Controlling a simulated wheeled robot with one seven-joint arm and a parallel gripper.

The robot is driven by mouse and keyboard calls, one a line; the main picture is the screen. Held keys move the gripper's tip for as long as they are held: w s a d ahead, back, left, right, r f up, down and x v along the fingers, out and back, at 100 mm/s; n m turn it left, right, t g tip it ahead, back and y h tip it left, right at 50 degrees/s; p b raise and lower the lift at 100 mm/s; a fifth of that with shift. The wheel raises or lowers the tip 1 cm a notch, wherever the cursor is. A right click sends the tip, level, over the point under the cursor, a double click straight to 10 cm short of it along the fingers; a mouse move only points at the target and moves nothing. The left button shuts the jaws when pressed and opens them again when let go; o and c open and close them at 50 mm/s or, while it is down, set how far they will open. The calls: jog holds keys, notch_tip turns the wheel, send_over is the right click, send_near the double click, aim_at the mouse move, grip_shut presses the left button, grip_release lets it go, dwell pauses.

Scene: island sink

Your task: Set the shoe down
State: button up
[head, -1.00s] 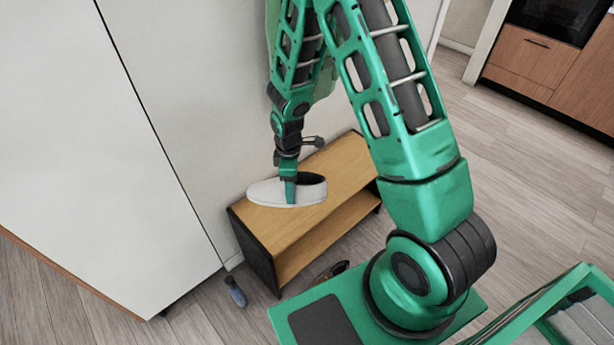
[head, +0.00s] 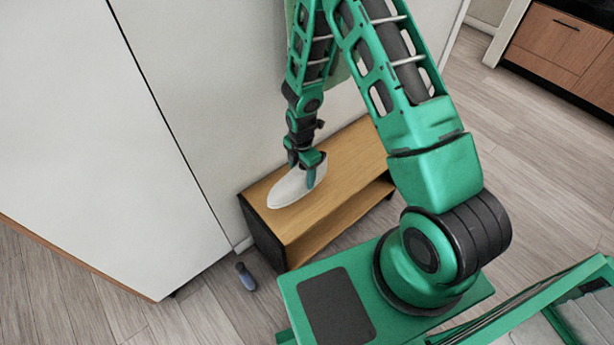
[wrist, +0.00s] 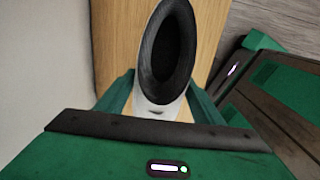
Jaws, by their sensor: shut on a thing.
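The white shoe (head: 290,188) is at the left part of the top of a low wooden bench (head: 345,160), its toe toward the lower left. I cannot tell whether its sole touches the wood. My gripper (head: 308,172) is shut on the shoe near its heel, with one finger along the near side. In the wrist view the shoe's dark opening (wrist: 168,50) points up, its heel lies between the two green fingers (wrist: 160,100), and the bench top (wrist: 120,45) shows below it.
The bench stands against a pale wall, beside a large white panel (head: 90,150) on the left. Its top right of the shoe is clear. A small dark blue-grey object (head: 245,277) lies on the floor by the bench. Wooden cabinets (head: 560,50) stand far right.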

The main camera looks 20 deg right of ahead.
jog(key=w+d+f, duration=0.2)
jog(key=shift+w+d+f, duration=0.1)
jog(key=shift+w+d, duration=0.05)
jog(key=shift+w, duration=0.15)
jog(key=shift+f, duration=1.95)
jog(key=o, duration=1.2)
jog(key=shift+o, duration=0.2)
notch_tip(320, 180, up, 12)
